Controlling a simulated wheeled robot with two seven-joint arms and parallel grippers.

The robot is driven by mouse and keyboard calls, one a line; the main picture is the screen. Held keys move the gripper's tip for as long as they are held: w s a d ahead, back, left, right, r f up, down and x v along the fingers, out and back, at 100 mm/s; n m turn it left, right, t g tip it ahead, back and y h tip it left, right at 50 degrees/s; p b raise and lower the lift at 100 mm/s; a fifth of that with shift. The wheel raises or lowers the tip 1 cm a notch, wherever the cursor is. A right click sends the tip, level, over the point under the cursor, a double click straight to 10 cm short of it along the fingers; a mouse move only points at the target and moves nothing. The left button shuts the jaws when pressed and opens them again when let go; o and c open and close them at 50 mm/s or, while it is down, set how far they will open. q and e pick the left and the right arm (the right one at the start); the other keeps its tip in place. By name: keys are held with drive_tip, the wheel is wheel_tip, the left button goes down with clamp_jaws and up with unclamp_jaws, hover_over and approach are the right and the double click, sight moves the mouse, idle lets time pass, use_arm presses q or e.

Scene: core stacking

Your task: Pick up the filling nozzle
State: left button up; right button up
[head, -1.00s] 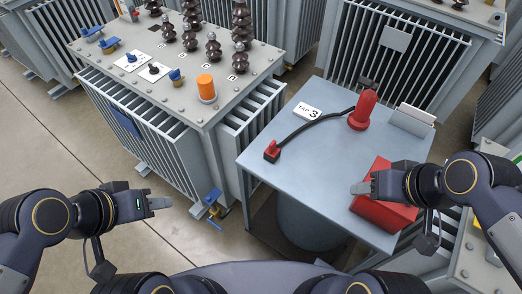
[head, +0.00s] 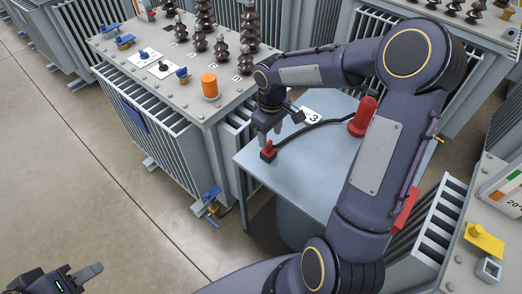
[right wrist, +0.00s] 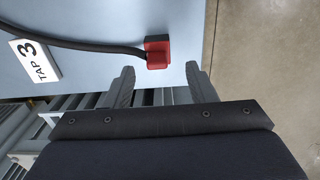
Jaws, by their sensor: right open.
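The filling nozzle, a small red and black block (head: 268,152), lies at the left edge of the grey-blue table (head: 262,178), on the end of a black hose (head: 305,131). It also shows in the right wrist view (right wrist: 157,52). My right gripper (head: 266,136) is above and beside the nozzle in the head view. In the right wrist view its fingers (right wrist: 159,75) are apart and empty, with the nozzle just beyond the gap between the tips. My left gripper (head: 90,272) is at the lower left, far from the table; whether its jaws are apart is unclear.
The hose runs to a red upright cylinder (head: 363,118) on the table. A white "TAP 3" label (head: 313,116) lies beside the hose. A red box (head: 405,210) is mostly hidden behind my right arm. A transformer with an orange cap (head: 209,86) stands left of the table.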

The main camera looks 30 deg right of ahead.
sight(269, 142)
drive_tip(key=f, duration=0.4)
drive_tip(key=w+f, duration=0.1)
drive_tip(key=f, duration=0.1)
drive_tip(key=shift+p, duration=0.3)
drive_tip(key=c, duration=1.1)
clamp_jaws()
drive_tip(key=shift+r, duration=0.15)
